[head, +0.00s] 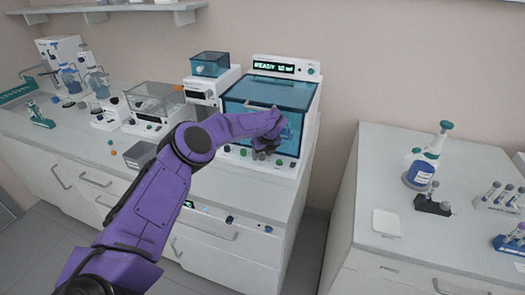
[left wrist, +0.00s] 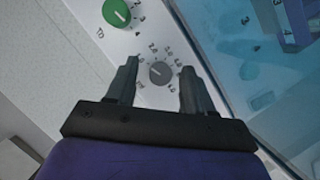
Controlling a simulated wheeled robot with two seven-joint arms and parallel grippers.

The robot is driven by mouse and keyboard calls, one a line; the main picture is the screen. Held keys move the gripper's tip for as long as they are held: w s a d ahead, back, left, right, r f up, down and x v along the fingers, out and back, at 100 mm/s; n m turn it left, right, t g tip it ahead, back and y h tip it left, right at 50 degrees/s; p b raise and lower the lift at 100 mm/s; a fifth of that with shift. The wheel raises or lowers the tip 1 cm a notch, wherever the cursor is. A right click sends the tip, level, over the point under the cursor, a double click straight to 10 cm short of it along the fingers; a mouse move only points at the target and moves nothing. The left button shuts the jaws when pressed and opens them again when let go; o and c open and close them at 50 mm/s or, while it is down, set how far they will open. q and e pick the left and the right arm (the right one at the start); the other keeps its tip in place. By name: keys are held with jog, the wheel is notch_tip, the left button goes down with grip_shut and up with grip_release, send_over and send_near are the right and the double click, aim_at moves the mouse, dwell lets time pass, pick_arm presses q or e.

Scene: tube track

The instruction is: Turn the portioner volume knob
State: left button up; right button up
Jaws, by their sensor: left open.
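The portioner (head: 268,92) is a white machine with a teal see-through cover and a lit display reading "READY" and a volume in ml. Its front panel carries a small grey knob (left wrist: 159,72) with a pointer line and a printed number scale around it, which looks like the volume knob. A green knob (left wrist: 116,12) is further up the panel in the left wrist view. My left gripper (head: 262,153) is at the panel, and its open fingers (left wrist: 160,68) show on either side of the grey knob. Whether they touch it cannot be told. My right gripper is not in view.
A balance-like box (head: 153,103), a grey bin (head: 140,155) and glassware stand left on the same bench. A separate bench at right holds a spray bottle (head: 425,160), a white pad (head: 387,222) and tube racks (head: 432,205). A floor gap separates the benches.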

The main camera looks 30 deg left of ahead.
pick_arm(q)
jog(key=shift+f, duration=0.1)
grip_shut()
jog(key=shift+f+m+h+b, duration=0.2)
jog(key=shift+m+h+b, duration=0.1)
jog(key=shift+m+b, duration=0.7)
jog(key=shift+m+t+h+b, duration=0.3)
jog(key=shift+m+t+b, duration=0.3)
jog(key=shift+m+b, duration=0.5)
jog(key=shift+a+r+m+t+h+b, duration=0.1)
jog(key=shift+m+t+h+b, duration=0.25)
jog(key=shift+m+b, duration=0.6)
jog(key=shift+r+m+h, duration=0.1)
jog(key=shift+m+h, duration=0.45)
jog(key=shift+m, duration=1.1)
